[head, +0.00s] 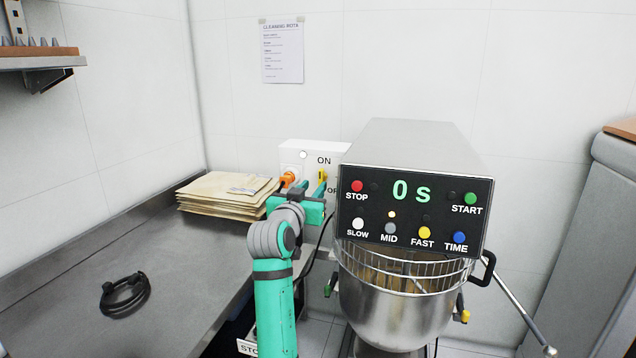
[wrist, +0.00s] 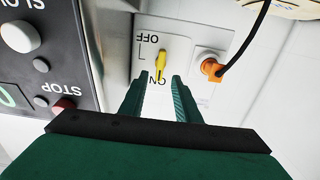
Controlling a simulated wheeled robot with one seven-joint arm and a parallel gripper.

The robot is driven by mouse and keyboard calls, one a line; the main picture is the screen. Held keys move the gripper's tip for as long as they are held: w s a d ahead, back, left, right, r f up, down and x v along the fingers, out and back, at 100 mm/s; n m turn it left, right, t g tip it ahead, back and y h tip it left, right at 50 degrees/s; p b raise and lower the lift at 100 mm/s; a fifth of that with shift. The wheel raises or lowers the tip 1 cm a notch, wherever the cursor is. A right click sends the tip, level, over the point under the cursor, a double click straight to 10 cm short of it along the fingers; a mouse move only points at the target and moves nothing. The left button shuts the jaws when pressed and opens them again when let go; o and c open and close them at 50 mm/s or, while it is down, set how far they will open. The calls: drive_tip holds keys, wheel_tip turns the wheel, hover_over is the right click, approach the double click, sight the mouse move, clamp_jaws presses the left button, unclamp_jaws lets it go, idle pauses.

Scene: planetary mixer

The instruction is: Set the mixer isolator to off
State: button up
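The mixer isolator is a white box (head: 300,150) on the wall behind the mixer, marked ON above and OFF below. Its yellow lever (wrist: 160,56) shows upside down in the wrist view, with the tip at the ON mark and pointing away from OFF. In the head view the lever (head: 322,175) is partly hidden by my gripper. My gripper (wrist: 158,84) is open, with one finger on each side of the lever's ON end. Gaps show between the fingers and the lever, and I see no grip on it. My gripper also shows in the head view (head: 311,187).
The mixer (head: 420,145) stands close on the right, with its button panel and steel bowl (head: 395,310). An orange plug (wrist: 211,68) with a black cable sits beside the lever. Paper sacks (head: 225,195) and a coiled cable (head: 125,295) lie on the steel counter (head: 185,270).

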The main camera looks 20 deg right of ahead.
sight(320, 179)
drive_tip(key=shift+x, duration=2.75)
clamp_jaws()
